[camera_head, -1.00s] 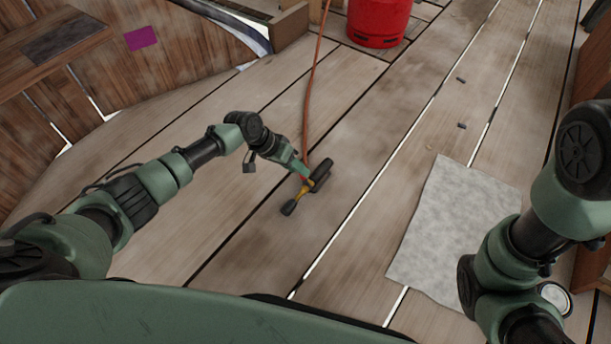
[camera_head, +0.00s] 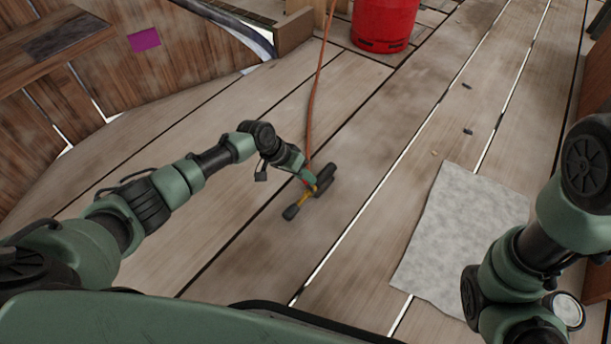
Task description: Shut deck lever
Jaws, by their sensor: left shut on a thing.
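A small black and yellow tool (camera_head: 294,210) with an orange hose running to it shows mid-frame above the deck planks. Its black cylinder end (camera_head: 325,180) points up and right. My left gripper (camera_head: 309,184) is shut on the tool near its yellow part. I cannot tell whether the tool touches the planks. My right arm comes in at the right edge, and its gripper is out of view. I cannot make out a separate deck lever.
A grey sheet (camera_head: 455,235) lies on the deck at the right. Small dark bits (camera_head: 467,131) lie on the planks. A wooden bench (camera_head: 50,40) stands at upper left.

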